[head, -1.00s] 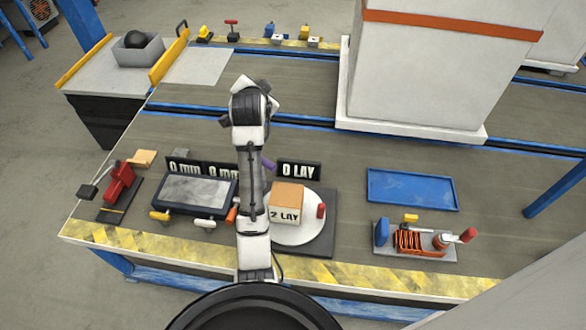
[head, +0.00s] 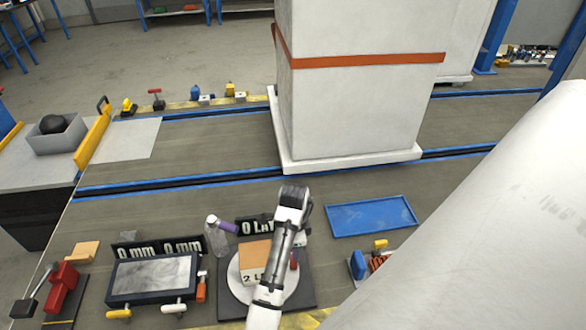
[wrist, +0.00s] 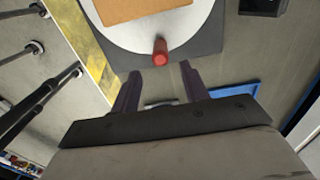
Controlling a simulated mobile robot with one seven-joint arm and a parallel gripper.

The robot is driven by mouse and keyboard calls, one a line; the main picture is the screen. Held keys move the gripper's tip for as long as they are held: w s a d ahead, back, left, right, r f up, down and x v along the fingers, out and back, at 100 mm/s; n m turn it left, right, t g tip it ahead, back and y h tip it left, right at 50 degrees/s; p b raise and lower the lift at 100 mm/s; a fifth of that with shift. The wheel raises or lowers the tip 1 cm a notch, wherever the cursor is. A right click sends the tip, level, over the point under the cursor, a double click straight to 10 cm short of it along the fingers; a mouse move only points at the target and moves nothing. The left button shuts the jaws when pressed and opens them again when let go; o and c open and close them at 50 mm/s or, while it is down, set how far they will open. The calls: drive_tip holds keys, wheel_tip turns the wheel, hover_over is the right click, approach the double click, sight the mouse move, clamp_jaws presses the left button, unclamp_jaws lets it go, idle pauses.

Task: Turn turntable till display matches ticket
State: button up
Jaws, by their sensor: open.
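The white turntable (head: 235,284) sits on a dark square base and bears a tan box (head: 254,252) whose front label starts with 2. The arm hides the rest of that label. A red peg (head: 294,261) stands at the turntable's right edge, partly behind my arm. A black display (head: 256,226) behind it reads 0 LAY, partly covered. In the wrist view, my gripper (wrist: 160,70) is open and empty, its two dark fingers pointing toward the red peg (wrist: 160,51) just beyond the tips. The peg is not between the fingers. In the head view my fingers are hidden.
A blue tray (head: 372,214) lies right. A tall white strapped stack (head: 350,110) stands behind. A red clamp (head: 60,285) is far left.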

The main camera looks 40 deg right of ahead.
wheel_tip(320, 180, down, 9)
drive_tip(key=shift+r+p, duration=0.2)
drive_tip(key=shift+p, duration=0.45)
clamp_jaws()
